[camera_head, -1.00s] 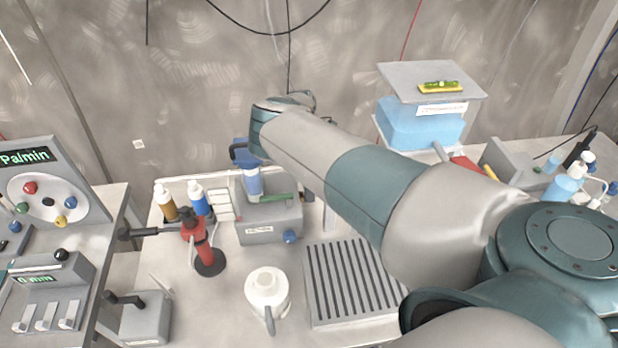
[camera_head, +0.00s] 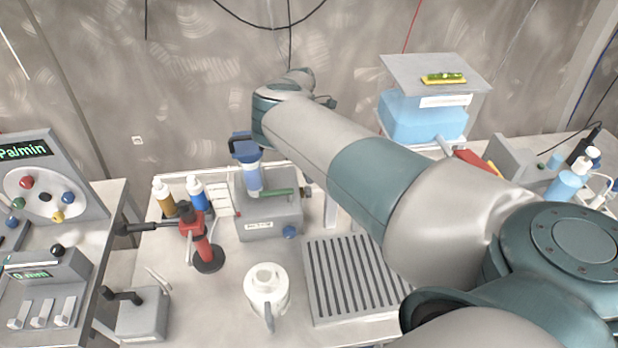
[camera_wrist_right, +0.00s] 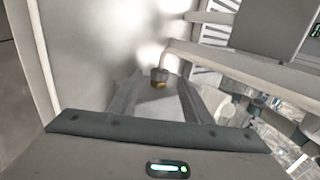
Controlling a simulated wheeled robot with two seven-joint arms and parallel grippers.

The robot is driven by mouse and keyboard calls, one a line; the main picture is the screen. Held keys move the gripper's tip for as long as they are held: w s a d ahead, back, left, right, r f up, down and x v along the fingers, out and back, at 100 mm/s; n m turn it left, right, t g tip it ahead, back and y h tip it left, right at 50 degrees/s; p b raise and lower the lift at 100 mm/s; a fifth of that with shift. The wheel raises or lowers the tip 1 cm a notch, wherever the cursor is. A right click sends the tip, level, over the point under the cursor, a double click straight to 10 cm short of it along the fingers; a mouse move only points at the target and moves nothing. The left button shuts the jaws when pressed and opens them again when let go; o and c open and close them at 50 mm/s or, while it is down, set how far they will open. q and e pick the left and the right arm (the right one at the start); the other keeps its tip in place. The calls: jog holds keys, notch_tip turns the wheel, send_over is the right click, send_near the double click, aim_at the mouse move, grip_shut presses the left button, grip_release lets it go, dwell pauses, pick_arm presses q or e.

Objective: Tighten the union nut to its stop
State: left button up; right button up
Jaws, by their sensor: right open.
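In the right wrist view, my right gripper (camera_wrist_right: 157,82) is open, its two grey fingers spread apart. A small dark grey fitting with a brass-coloured lower part (camera_wrist_right: 160,80) shows between the fingertips, and a pipe runs from it to the upper right. This looks like the union nut; I cannot tell whether a finger touches it. In the head view, my right arm reaches across the bench towards the back wall, and its wrist and forearm hide most of the gripper and the fitting. My left gripper is not in view.
The bench holds a white jug (camera_head: 266,292), a slotted grey tray (camera_head: 352,278), a red stand (camera_head: 206,252), bottles (camera_head: 165,199) and a grey device with a blue-topped cylinder (camera_head: 268,222). A blue container (camera_head: 425,118) stands at the back right. A control panel (camera_head: 45,175) is at the left.

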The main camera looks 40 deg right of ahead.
jog(key=b+v, duration=0.3)
jog(key=v, duration=0.5)
jog(key=shift+s+f, duration=0.1)
